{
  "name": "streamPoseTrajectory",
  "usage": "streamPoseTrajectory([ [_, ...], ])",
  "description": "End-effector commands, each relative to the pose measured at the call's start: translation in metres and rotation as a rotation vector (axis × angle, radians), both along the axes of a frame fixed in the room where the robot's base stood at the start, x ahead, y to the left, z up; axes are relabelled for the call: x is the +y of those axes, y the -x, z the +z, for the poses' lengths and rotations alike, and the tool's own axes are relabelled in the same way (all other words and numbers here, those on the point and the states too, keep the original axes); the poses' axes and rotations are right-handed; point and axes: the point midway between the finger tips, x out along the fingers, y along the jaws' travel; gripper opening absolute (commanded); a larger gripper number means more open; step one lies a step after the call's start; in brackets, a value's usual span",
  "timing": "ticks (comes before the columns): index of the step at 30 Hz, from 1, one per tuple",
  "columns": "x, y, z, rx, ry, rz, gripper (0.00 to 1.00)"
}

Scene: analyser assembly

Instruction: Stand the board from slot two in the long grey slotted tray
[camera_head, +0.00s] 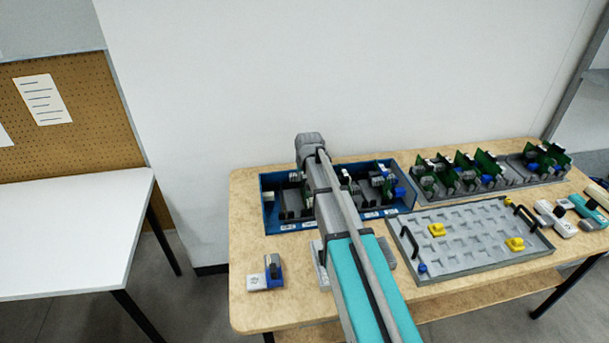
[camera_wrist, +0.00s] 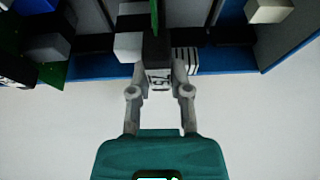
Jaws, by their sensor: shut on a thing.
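My gripper (camera_wrist: 160,66) is shut on a board (camera_wrist: 157,78), a dark block-like end with a white number label between the fingers. A thin green edge runs up beyond it in the wrist view. The blue slotted case (camera_head: 265,216) lies under my arm in the head view, and its blue wall also shows close by in the wrist view (camera_wrist: 98,71). My arm hides the gripper and part of the case in the head view. The long grey slotted tray (camera_head: 478,191) stands at the back right with several green boards upright in it.
A flat grey tray (camera_head: 470,262) with black handles and yellow pieces lies at front right. A small blue and grey device (camera_head: 268,277) sits at front left. Bare wood (camera_head: 245,315) shows around it.

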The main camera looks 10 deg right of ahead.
Motion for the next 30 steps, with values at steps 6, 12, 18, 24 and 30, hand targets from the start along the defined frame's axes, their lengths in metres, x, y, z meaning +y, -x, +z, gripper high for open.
streamPoseTrajectory([
  [6,0.0001,0.0000,-0.0015,0.000,0.000,0.000,0.00],
  [12,0.0001,0.0000,-0.0014,0.000,0.000,0.000,0.00],
  [18,0.0001,0.0000,-0.0014,0.000,0.000,0.000,0.53],
  [24,0.0000,0.0000,-0.0014,0.000,0.000,0.000,0.65],
  [30,0.0001,0.0000,-0.0015,0.000,0.000,0.000,0.74],
])
